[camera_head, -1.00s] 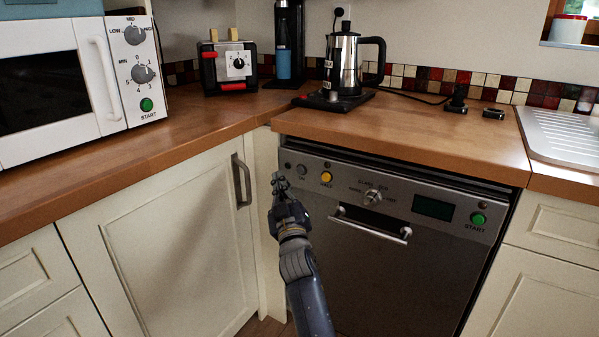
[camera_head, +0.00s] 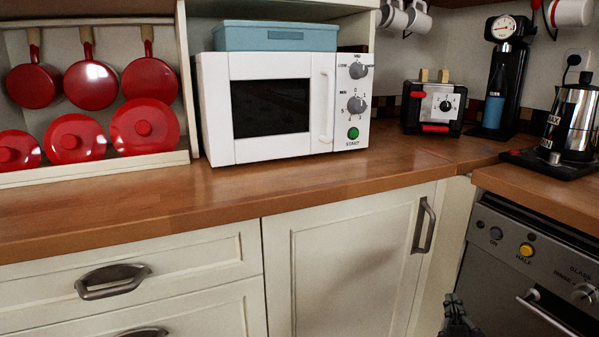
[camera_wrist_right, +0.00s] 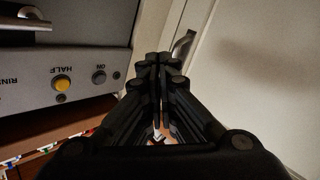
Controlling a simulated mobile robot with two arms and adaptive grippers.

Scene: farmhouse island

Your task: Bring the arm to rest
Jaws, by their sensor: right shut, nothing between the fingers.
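My right gripper (camera_head: 456,312) shows at the bottom edge of the head view, in front of the cabinet and dishwasher corner. Only its tip end is in that view. In the right wrist view the right gripper (camera_wrist_right: 160,62) has its black fingers together with nothing between them. The dishwasher panel (camera_wrist_right: 70,65) with its yellow HALF button is on the left there, and a pale cabinet door (camera_wrist_right: 255,80) is on the right. My left gripper is not in view.
A wooden counter (camera_head: 210,190) carries a white microwave (camera_head: 214,110), a toaster (camera_head: 433,108) and a coffee pot (camera_head: 570,125). Red pans (camera_head: 90,85) hang at the left. Handles stick out from the drawer (camera_head: 112,280), cabinet (camera_head: 424,225) and dishwasher (camera_head: 548,318).

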